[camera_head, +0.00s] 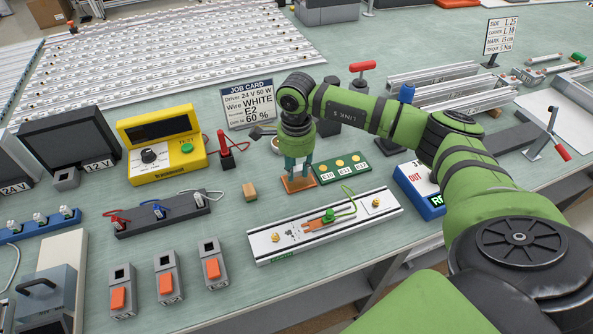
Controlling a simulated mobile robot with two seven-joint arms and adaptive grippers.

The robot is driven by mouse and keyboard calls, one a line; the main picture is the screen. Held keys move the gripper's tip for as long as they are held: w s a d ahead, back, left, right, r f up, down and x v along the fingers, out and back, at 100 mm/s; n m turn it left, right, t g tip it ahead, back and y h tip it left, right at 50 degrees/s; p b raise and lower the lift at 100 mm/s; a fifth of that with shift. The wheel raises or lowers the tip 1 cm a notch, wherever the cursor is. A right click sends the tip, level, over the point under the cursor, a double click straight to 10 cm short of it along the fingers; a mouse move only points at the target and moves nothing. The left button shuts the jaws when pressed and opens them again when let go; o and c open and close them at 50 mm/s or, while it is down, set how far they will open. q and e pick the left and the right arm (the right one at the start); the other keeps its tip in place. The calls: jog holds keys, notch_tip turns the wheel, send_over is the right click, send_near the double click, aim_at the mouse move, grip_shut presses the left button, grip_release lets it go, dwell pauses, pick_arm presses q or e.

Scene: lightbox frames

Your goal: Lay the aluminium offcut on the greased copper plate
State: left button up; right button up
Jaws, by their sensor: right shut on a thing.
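The copper plate (289,187) is a small orange-brown square lying on the bench near the middle of the view. My right gripper (298,172) points straight down over it, with its fingertips very close to the plate's surface. It is shut on a small piece, the aluminium offcut, which is mostly hidden between the fingers. I cannot tell whether the offcut touches the plate. No grease can be made out on the plate. My left gripper is not in view.
A green board with yellow dots (343,168) lies close right of the plate. A long LED strip fixture (279,239) lies in front. The job card (249,103) stands behind.

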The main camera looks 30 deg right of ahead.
aim_at(296, 170)
notch_tip(296, 170, down, 2)
jog(key=shift+f+p, duration=0.1)
jog(key=shift+p, duration=0.25)
jog(key=shift+f, duration=0.2)
jog(key=shift+f+b, duration=0.25)
jog(key=shift+b, duration=0.1)
jog(key=o, duration=0.9)
jog(key=shift+r, duration=0.1)
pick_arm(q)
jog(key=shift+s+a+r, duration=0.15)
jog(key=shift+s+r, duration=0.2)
pick_arm(e)
jog(key=shift+o, duration=0.2)
jog(key=shift+r, duration=0.1)
